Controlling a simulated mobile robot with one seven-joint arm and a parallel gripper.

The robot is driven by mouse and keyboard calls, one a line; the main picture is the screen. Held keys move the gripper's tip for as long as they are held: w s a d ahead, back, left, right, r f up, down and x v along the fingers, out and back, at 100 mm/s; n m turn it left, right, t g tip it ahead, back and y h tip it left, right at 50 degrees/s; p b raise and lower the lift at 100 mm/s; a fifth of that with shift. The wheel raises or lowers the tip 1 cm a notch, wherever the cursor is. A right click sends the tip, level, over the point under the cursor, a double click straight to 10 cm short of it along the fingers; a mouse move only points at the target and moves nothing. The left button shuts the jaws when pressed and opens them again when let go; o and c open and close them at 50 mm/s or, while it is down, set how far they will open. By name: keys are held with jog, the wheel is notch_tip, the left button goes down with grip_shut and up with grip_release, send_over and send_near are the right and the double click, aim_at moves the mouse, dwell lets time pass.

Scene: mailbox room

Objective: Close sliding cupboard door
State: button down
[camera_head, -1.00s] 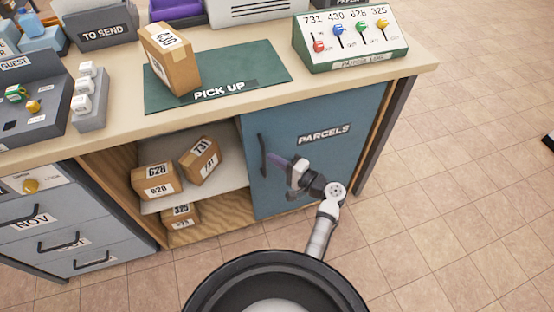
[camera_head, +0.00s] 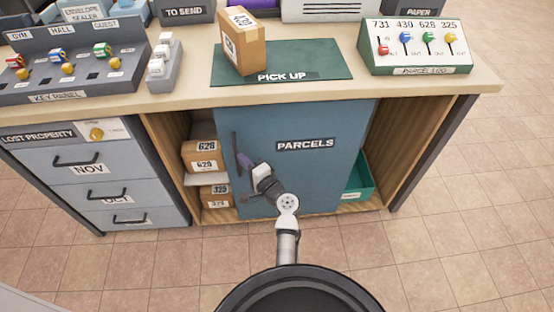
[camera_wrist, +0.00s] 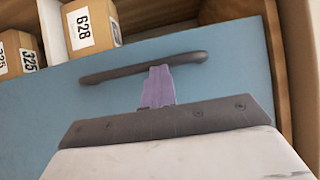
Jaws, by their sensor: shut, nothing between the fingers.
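The blue sliding door (camera_head: 310,172) labelled PARCELS stands across the middle of the cupboard, with an open gap on its left and another on its right. Its dark bar handle (camera_head: 235,152) is near the door's left edge; it also shows in the wrist view (camera_wrist: 142,68). My gripper (camera_head: 243,160) is at the handle. In the wrist view its purple fingers (camera_wrist: 157,88) are shut together, with their tips at the handle and nothing seen between them. Whether they touch it is hard to tell.
Parcels marked 628 (camera_head: 205,157) and 325 (camera_head: 215,196) sit on shelves in the left gap. A green bin (camera_head: 359,183) shows in the right gap. Grey drawers (camera_head: 95,175) stand at left. The floor at right is clear.

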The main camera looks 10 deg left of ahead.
jog(key=s+a, duration=0.2)
jog(key=a, duration=0.6)
jog(key=s+a, duration=0.3)
jog(key=a, duration=0.6)
jog(key=shift+s+a+r, duration=0.15)
